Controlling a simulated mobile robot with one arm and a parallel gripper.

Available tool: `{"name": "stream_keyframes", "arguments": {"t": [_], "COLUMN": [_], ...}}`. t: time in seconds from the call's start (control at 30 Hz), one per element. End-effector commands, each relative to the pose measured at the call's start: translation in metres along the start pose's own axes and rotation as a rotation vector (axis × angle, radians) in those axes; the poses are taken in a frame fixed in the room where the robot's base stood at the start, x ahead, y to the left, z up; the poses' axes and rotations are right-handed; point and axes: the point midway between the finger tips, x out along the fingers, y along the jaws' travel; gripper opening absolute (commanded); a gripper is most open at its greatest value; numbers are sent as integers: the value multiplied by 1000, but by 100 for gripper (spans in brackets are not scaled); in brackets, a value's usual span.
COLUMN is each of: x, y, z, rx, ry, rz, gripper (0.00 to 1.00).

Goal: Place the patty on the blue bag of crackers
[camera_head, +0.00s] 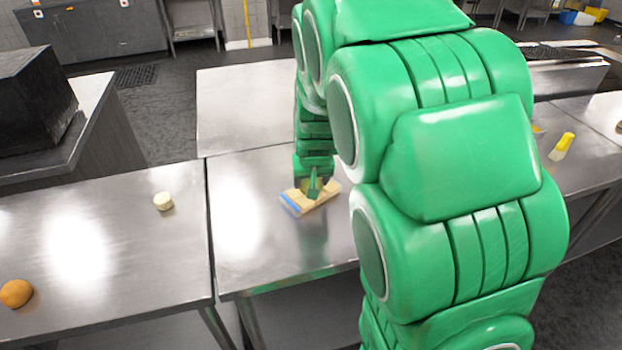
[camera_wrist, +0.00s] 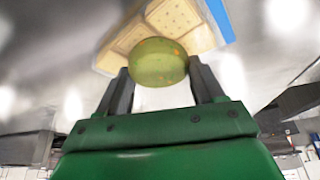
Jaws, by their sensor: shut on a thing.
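My gripper (camera_wrist: 158,72) is shut on a round, olive-green patty (camera_wrist: 158,62) with orange specks, held between its two dark fingers. The bag of crackers (camera_head: 326,196) lies flat on the middle steel table, tan with a blue strip at its left end. In the wrist view the bag (camera_wrist: 190,18) shows behind the patty, with its blue edge at the upper right. In the head view my gripper (camera_head: 313,188) points down over the bag and covers part of it. Whether patty and bag touch, I cannot tell.
A small cream-coloured round item (camera_head: 163,201) and an orange round item (camera_head: 15,293) sit on the left table (camera_head: 120,260). A yellow-topped bottle (camera_head: 562,146) stands on the right. A dark box (camera_head: 35,100) is at far left. The table around the bag is clear.

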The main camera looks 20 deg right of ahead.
Motion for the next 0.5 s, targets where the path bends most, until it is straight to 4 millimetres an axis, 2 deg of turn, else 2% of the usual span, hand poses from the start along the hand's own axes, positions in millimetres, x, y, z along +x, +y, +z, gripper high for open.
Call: {"name": "stream_keyframes", "arguments": {"t": [0.07,0.1,0.23,0.27,0.5], "x": [2,2,2,2,2], "y": [0,0,0,0,0], "z": [1,1,1,1,0], "rx": [0,0,0,0,0], "ry": [0,0,0,0,0], "rz": [0,0,0,0,0], "gripper": [35,70,90,92,92]}}
